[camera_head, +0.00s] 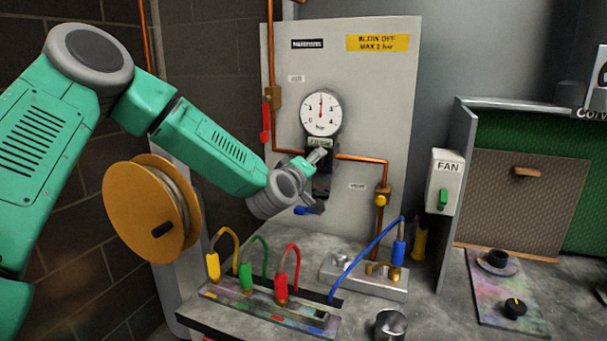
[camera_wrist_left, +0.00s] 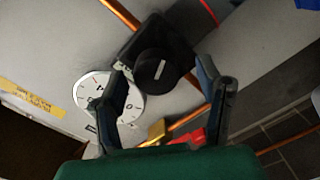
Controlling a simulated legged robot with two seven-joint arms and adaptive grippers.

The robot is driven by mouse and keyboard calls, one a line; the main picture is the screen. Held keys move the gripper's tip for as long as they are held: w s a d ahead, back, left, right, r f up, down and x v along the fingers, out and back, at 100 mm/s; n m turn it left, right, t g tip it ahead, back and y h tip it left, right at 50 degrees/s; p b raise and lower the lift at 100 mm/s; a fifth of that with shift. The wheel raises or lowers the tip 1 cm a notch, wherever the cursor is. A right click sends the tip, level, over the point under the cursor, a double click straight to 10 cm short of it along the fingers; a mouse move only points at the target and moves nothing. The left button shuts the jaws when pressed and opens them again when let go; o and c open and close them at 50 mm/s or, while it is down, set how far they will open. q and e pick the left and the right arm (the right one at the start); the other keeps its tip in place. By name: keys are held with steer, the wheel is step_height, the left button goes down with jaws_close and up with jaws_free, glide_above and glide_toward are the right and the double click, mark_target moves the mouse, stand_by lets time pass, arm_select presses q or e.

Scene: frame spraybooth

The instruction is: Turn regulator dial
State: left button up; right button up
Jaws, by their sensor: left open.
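The regulator dial is a round black knob (camera_wrist_left: 163,67) with a short white mark, on a black regulator body (camera_head: 321,146) below a white pressure gauge (camera_head: 320,113). The gauge needle points about straight up in the head view. My left gripper (camera_head: 316,182) is in front of the regulator and hides most of the knob there. In the left wrist view its two fingers (camera_wrist_left: 162,80) are open, one on each side of the knob. I see no clear contact with the knob. My right gripper is in neither view.
Copper pipes (camera_head: 362,158) run from both sides of the regulator across the grey panel (camera_head: 350,75). Below are coloured hose plugs (camera_head: 281,287), a metal manifold (camera_head: 362,277) and a metal cup (camera_head: 389,325). A fan switch box (camera_head: 444,181) is to the right.

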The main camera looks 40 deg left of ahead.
arm_select(q)
steer(key=v, duration=1)
steer(key=shift+f, duration=0.15)
steer(key=w+m, duration=0.3)
steer(key=w, duration=0.1)
steer(key=w+a+m, duration=0.1)
steer(key=w+m, duration=0.3)
steer(key=w+a+m, duration=0.1)
steer(key=w+m, duration=0.2)
steer(key=m, duration=0.1)
steer(key=shift+w+a+y, duration=0.25)
steer(key=shift+w+y, duration=0.05)
steer(key=shift+w, duration=0.1)
